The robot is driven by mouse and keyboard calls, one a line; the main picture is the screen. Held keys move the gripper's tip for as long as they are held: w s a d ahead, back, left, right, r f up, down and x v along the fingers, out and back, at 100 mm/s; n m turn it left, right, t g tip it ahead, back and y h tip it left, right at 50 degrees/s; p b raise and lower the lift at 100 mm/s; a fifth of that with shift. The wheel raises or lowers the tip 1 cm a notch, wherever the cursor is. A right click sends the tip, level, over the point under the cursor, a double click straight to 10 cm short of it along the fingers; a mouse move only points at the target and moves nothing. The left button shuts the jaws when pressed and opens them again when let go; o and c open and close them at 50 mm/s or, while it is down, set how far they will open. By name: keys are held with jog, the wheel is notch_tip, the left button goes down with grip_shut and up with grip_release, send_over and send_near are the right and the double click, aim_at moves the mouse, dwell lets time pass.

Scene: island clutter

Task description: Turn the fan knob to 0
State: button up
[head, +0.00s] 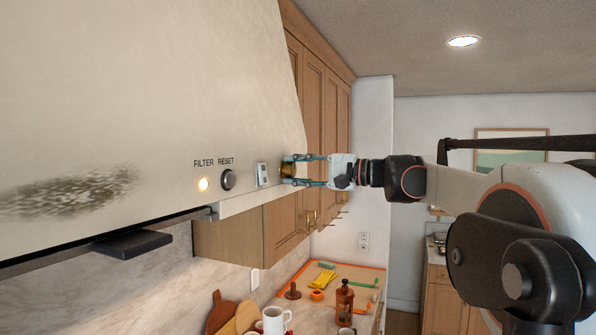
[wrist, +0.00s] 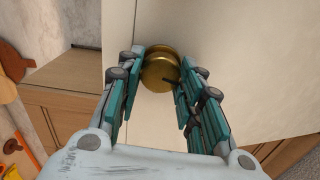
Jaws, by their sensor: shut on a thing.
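The brass fan knob (wrist: 157,72) is round and sits on the cream hood (head: 130,90). A small dark mark or pin shows near its lower right edge in the wrist view. In the head view the knob (head: 287,170) is at the right end of the hood's front, partly hidden by the fingers. My gripper (head: 291,170) reaches in from the right, with one finger above the knob and one below. In the wrist view my gripper (wrist: 160,78) has its teal fingers on both sides of the knob, shut on it. I cannot read any dial numbers.
Left of the knob are a small light panel (head: 263,174), a dark round button (head: 228,180) under "FILTER RESET" and a lit lamp (head: 203,184). Wooden cabinets (head: 314,125) stand close behind the gripper.

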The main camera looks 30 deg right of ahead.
jog(key=shift+n, duration=1.3)
jog(key=o, duration=1.1)
jog(key=shift+c, duration=0.2)
jog(key=v, duration=1.2)
